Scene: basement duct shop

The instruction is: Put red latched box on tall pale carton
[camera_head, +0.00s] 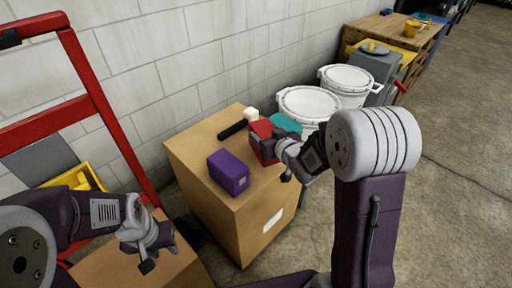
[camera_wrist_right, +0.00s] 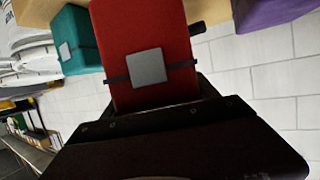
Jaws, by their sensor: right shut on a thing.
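The red latched box (camera_head: 262,138) is held by my right gripper (camera_head: 283,150), at the far right part of the tall pale carton's top. In the right wrist view the red box (camera_wrist_right: 145,45) shows a grey square latch and a dark strap. I cannot tell whether its underside touches the carton. The tall pale carton (camera_head: 205,195) stands upright on the floor, with a white label low on its right side. My left gripper (camera_head: 160,258) is empty, its fingers apart, low to the left of the tall carton.
A purple box (camera_head: 228,172), a black item with a pale end (camera_head: 234,129) and a teal box (camera_head: 286,124) are around the red box. White lidded buckets (camera_head: 310,102) stand behind. A red metal frame (camera_head: 110,115) is at left. Open floor (camera_head: 450,200) lies right.

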